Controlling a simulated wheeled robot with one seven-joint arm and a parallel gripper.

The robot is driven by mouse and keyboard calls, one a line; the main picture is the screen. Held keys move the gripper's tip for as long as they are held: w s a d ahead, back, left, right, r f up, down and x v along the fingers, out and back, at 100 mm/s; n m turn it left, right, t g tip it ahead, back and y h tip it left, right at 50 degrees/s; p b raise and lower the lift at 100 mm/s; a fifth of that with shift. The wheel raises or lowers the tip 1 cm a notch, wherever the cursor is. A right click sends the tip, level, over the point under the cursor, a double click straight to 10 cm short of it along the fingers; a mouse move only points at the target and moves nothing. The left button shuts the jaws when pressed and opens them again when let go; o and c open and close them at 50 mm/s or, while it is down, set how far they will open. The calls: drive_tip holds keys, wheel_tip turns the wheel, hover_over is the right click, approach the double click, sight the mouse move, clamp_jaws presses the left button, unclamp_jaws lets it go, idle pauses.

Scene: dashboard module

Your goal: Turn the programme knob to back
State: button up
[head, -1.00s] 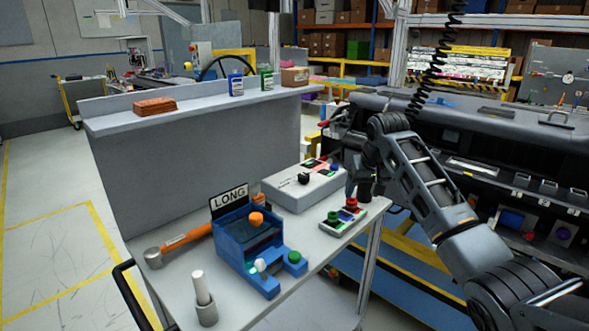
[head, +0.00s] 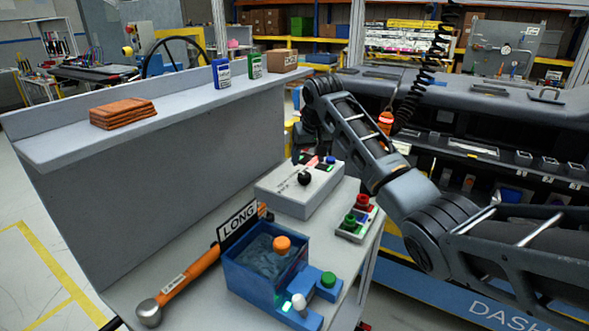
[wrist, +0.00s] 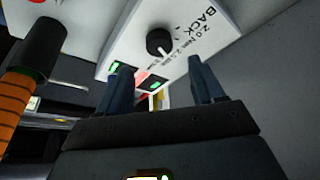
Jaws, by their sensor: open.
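The programme knob (head: 304,178) is a small black round knob on top of a pale grey box on the bench. In the wrist view the black knob (wrist: 159,42) has a light pointer mark, and printed lettering including "BACK" (wrist: 196,22) is beside it. My gripper (wrist: 160,66) is open in the wrist view, its two dark fingers apart with nothing between them. The knob appears beyond the fingertips, roughly between them, and apart from them. In the head view my arm reaches over behind the box, and the fingertips are hard to make out.
A button box with a red button (head: 362,202) and a green button (head: 350,222) stands right of the knob's box. A blue fixture (head: 250,268) with a "LONG" sign and an orange-handled hammer (head: 190,272) are nearer. A raised shelf (head: 190,95) runs behind at left.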

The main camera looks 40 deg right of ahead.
sight(305, 175)
drive_tip(key=x, duration=0.7)
drive_tip(key=shift+w+f+p, duration=0.1)
drive_tip(key=shift+f+p, duration=0.1)
drive_tip(key=shift+p, duration=0.1)
drive_tip(key=c, duration=1)
